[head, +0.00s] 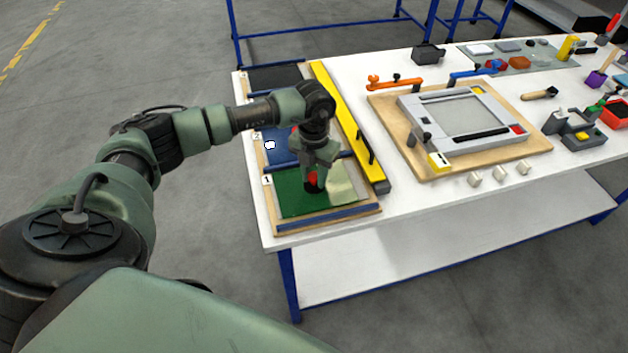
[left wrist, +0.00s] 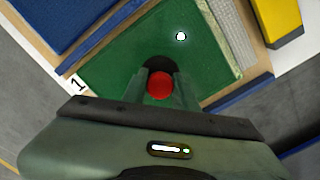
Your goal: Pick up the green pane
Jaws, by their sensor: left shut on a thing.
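The green pane (head: 292,198) lies in the front bay of the wooden rack, beside the label 1. It also fills much of the left wrist view (left wrist: 125,65), with a paler strip along its right side. My left gripper (head: 314,187) points down over the pane's middle. Its fingers are closed around a red knob (left wrist: 160,85) on the pane. I cannot tell whether the pane is lifted at all. My right gripper does not show.
A blue pane (head: 285,152) lies in the bay behind, near label 2. A yellow bar (head: 345,120) runs along the rack's right side. A wooden board (head: 390,115) with a grey frame (head: 415,107) is farther right.

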